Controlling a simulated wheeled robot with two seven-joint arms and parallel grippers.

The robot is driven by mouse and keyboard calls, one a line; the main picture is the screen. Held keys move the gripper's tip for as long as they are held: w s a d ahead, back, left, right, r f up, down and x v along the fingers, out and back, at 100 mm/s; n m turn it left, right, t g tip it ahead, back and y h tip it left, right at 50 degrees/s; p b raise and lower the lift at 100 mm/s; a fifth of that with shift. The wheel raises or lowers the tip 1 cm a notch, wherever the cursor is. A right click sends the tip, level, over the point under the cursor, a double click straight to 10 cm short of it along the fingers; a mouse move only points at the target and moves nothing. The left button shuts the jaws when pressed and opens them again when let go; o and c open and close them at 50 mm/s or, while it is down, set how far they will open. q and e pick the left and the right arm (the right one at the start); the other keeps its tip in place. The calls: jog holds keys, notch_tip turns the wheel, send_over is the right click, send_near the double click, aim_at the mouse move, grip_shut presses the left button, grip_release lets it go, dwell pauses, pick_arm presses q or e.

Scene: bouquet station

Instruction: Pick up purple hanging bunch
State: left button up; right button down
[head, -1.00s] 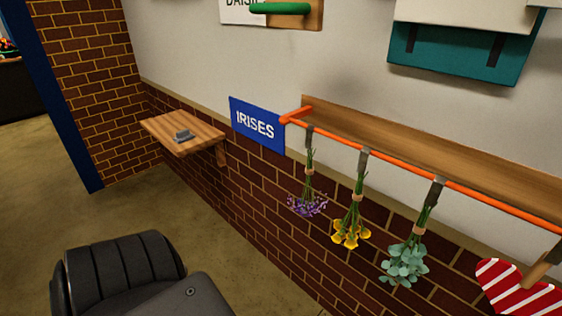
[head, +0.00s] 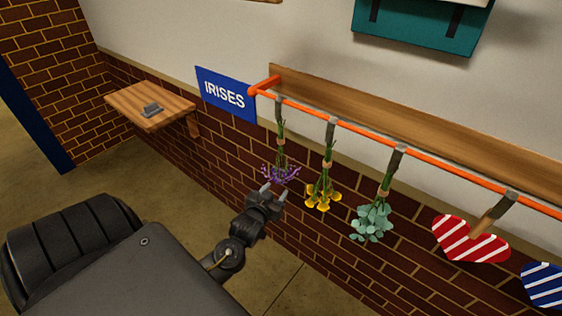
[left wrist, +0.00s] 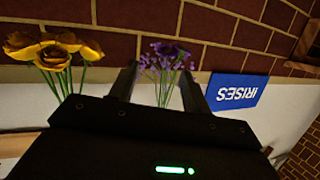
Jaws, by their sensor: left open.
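The purple bunch (head: 280,172) hangs upside down from the left end of the orange rail (head: 340,123), its green stems clipped at the top. My left gripper (head: 274,188) is open, with its fingertips just below and in front of the purple flowers in the head view. In the left wrist view the purple bunch (left wrist: 168,57) appears between the two fingers of my left gripper (left wrist: 160,85), beyond them; I cannot tell whether they touch it. My right gripper is not in view.
A yellow bunch (head: 322,196) and a grey-green leafy bunch (head: 371,223) hang to the right on the same rail. Further right hang a red striped heart (head: 470,240) and a blue striped piece (head: 545,285). A blue IRISES sign (head: 225,93) and a wooden shelf (head: 150,105) are left.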

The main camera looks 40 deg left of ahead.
aim_at(279, 143)
pick_arm(q)
notch_tip(279, 143, up, 13)
jog(key=a+n+t+y, duration=0.1)
jog(key=a+t, duration=0.1)
jog(key=t, duration=0.1)
jog(key=shift+p+x, duration=0.7)
jog(key=shift+x, duration=2.25)
jog(key=shift+w+d, duration=0.1)
jog(key=shift+w, duration=0.1)
jog(key=p+x, duration=0.1)
jog(key=x, duration=0.3)
jog(key=shift+w+p, duration=0.15)
jog(key=shift+p, duration=0.2)
jog(key=shift+w+a, duration=0.25)
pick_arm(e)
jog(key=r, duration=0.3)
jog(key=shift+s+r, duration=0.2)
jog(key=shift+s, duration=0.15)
pick_arm(q)
jog(key=shift+c, duration=0.5)
jog(key=c, duration=0.7)
grip_shut()
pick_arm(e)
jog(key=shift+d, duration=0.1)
